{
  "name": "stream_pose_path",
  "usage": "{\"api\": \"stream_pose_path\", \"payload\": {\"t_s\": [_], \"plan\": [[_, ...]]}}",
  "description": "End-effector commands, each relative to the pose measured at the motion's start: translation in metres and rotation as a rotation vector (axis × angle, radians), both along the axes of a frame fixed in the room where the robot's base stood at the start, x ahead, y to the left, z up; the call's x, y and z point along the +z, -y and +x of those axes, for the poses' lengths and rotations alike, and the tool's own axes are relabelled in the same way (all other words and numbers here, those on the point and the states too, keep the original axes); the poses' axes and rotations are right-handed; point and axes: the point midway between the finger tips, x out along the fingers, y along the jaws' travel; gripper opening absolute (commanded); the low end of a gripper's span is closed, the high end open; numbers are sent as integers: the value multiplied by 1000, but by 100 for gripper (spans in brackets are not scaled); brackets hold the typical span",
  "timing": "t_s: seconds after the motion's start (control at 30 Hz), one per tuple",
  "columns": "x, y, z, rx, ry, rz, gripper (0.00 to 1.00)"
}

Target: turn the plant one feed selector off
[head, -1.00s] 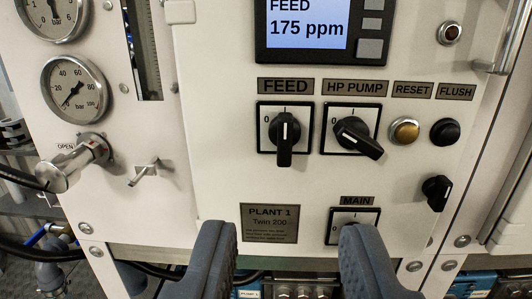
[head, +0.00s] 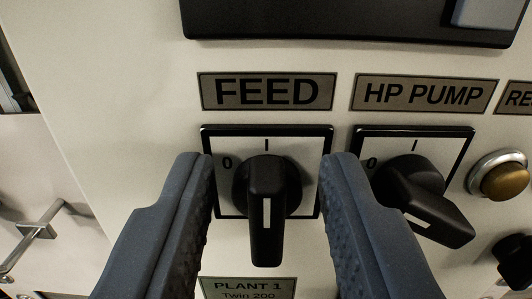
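The plant one feed selector (head: 267,200) is a black rotary knob on a white square plate under the FEED label (head: 267,92). Its handle points down, with the white line on the lower part. The plate shows a 0 at the left and a tick at the top. My gripper (head: 266,165) is open, with one grey finger on each side of the knob. Gaps show between the knob and both fingers, so they do not appear to touch it. The PLANT 1 plate (head: 247,287) is partly visible below.
The HP PUMP selector (head: 420,198) is close to the right finger, its handle pointing down and right. A brass RESET button (head: 503,176) and a black button (head: 514,258) are further right. A small metal lever (head: 38,232) is at the left. The display's lower edge (head: 350,28) is above.

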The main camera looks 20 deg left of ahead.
Motion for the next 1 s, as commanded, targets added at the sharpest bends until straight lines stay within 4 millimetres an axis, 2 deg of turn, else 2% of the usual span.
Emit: {"api": "stream_pose_path", "payload": {"t_s": [0.33, 0.37, 0.47, 0.5, 0.77, 1.0], "plan": [[-1, -1, 3, 0, -1, 1, 33], [-1, -1, 3, 0, -1, 1, 30], [-1, -1, 3, 0, -1, 1, 2], [-1, -1, 3, 0, -1, 1, 1], [-1, -1, 3, 0, 4, -18, 1], [-2, -3, 3, 0, 32, -121, 1]]}}
